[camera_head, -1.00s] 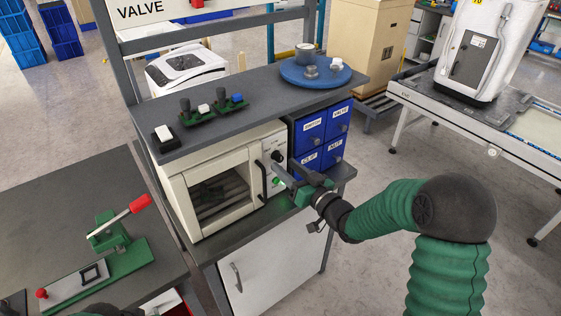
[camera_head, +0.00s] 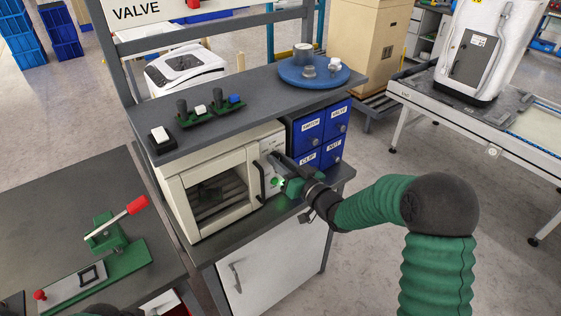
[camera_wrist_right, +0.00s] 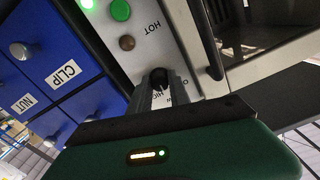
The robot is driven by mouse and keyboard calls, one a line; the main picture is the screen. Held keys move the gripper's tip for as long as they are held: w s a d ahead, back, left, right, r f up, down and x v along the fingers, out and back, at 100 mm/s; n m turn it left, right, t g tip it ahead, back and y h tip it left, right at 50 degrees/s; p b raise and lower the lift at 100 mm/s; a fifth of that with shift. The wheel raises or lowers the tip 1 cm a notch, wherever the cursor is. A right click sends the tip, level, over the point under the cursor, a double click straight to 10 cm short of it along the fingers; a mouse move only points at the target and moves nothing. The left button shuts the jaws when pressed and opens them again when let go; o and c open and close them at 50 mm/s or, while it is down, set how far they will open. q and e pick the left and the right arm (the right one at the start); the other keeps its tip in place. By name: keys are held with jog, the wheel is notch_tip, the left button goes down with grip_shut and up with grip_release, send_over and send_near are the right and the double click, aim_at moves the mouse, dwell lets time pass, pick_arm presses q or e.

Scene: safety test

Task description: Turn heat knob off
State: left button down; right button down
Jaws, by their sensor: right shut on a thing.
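The beige oven (camera_head: 174,198) stands on the bench shelf with its glass door closed. Its control panel (camera_wrist_right: 142,50) fills the middle of the right wrist view, upside down, with the word HOT on it. The small black heat knob (camera_wrist_right: 158,76) sits on this panel, between my fingertips. My right gripper (camera_wrist_right: 159,84) is shut on the knob. In the head view the right gripper (camera_head: 276,160) reaches the panel from the right and its fingers hide the knob. The knob's pointer direction cannot be told.
Blue drawers (camera_head: 310,134) stand close to the right of the oven. A shelf (camera_head: 262,93) overhangs it, carrying a blue disc and switches. The oven door handle (camera_wrist_right: 207,42) is close beside my fingers. A green button (camera_wrist_right: 120,10) and a lit green lamp are on the panel.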

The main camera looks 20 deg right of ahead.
jog(key=shift+f+n+b, duration=0.2)
jog(key=shift+n+b, duration=5.3)
jog(key=shift+n, duration=0.5)
jog(key=c, duration=1.2)
grip_release()
jog(key=shift+s+r, duration=0.1)
jog(key=shift+r, duration=0.05)
